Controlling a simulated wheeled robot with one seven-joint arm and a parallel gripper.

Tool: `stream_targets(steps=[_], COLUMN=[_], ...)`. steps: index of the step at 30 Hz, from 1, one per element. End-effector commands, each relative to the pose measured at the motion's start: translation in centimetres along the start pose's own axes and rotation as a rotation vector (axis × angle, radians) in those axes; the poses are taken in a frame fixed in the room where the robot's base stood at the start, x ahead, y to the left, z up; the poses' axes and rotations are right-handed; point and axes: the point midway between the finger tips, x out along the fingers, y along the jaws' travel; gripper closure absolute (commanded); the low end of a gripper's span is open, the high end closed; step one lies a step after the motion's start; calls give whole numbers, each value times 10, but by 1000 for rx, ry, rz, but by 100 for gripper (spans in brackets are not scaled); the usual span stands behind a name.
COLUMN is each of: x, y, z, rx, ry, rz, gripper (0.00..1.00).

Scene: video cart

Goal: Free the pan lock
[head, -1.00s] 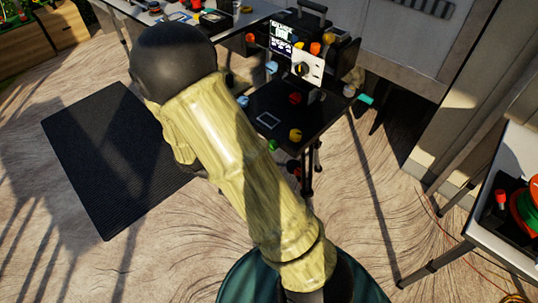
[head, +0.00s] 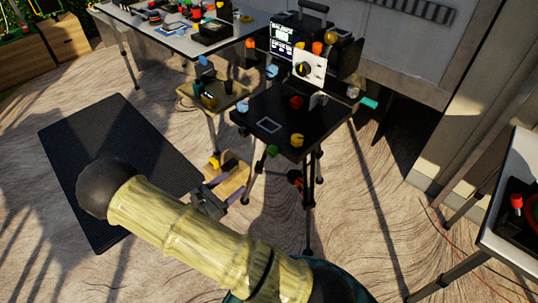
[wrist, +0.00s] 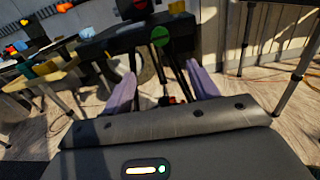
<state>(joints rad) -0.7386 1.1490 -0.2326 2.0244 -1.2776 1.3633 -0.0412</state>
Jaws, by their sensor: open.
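The black video cart (head: 250,118) stands at the centre of the head view on dark legs. A green round knob (head: 272,151) sits at its front edge, and it also shows in the wrist view (wrist: 160,36). A yellow knob (head: 297,139) and a red knob (head: 296,101) are on the cart top. A red-and-black part (head: 296,178) is low among the legs. I cannot tell which one is the pan lock. My gripper (wrist: 163,88) is open and empty, its purple fingers apart, below and short of the green knob.
A white panel with a black dial (head: 310,68) and a lit screen stand at the cart's back. A small tan side table (head: 220,98) is left of the cart. A white table (head: 510,190) is at the right. A dark mat (head: 110,170) lies on the floor left.

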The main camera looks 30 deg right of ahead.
Motion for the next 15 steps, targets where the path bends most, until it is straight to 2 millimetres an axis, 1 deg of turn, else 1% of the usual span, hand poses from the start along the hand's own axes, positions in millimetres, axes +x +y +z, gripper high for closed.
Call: stream_targets(steps=[4, 7, 15], x=[11, 24, 71], y=[-1, -1, -1], z=[0, 0, 0], rx=[0, 0, 0], ry=[0, 0, 1], rz=[-4, -4, -6], gripper=[41, 41, 41])
